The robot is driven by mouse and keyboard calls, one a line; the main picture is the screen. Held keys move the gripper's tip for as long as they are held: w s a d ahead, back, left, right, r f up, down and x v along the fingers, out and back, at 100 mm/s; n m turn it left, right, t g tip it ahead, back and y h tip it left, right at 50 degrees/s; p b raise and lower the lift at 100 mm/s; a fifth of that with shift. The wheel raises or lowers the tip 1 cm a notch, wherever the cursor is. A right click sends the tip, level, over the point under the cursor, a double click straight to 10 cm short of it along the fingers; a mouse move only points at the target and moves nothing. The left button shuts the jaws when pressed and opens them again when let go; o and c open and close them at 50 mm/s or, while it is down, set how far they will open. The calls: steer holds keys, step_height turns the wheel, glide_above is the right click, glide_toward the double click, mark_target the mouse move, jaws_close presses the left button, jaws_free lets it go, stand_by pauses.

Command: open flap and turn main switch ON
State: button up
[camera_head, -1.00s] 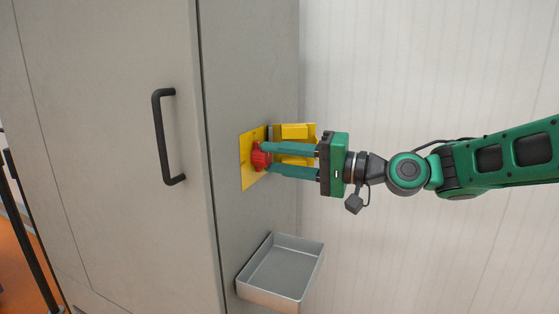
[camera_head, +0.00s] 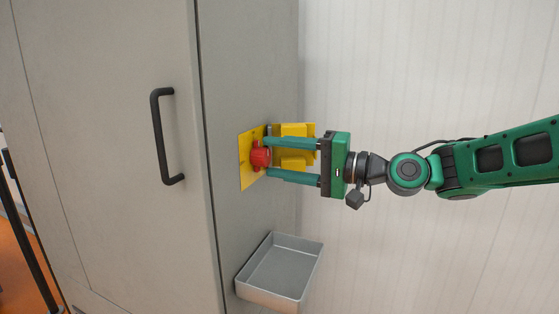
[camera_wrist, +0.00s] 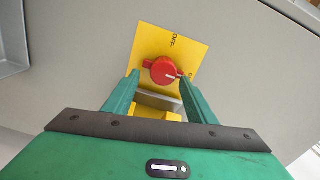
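The red switch knob (camera_head: 260,157) sits on a yellow plate (camera_head: 246,178) on the cabinet's side. In the wrist view the knob (camera_wrist: 162,70) has its white mark pointing right and slightly down, toward a small partly legible marking at the plate's right edge. "OFF" reads at the top of the plate (camera_wrist: 158,42). The yellow flap (camera_head: 294,130) stands open, swung out from the cabinet; part of it (camera_wrist: 156,112) shows between my fingers. My gripper (camera_head: 268,157) is open, its fingertips on either side of the knob with gaps visible. It also shows in the wrist view (camera_wrist: 160,77).
The grey cabinet (camera_head: 225,60) has a black handle (camera_head: 160,137) on its front. A metal tray (camera_head: 277,294) juts from its side below the switch. The open flap is close behind my fingers. Free room lies to the right before the pale wall (camera_head: 430,70).

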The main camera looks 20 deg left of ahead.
steer(key=shift+s, duration=0.2)
steer(key=d, duration=1)
steer(key=shift+s+d, duration=0.3)
steer(key=shift+d, duration=0.05)
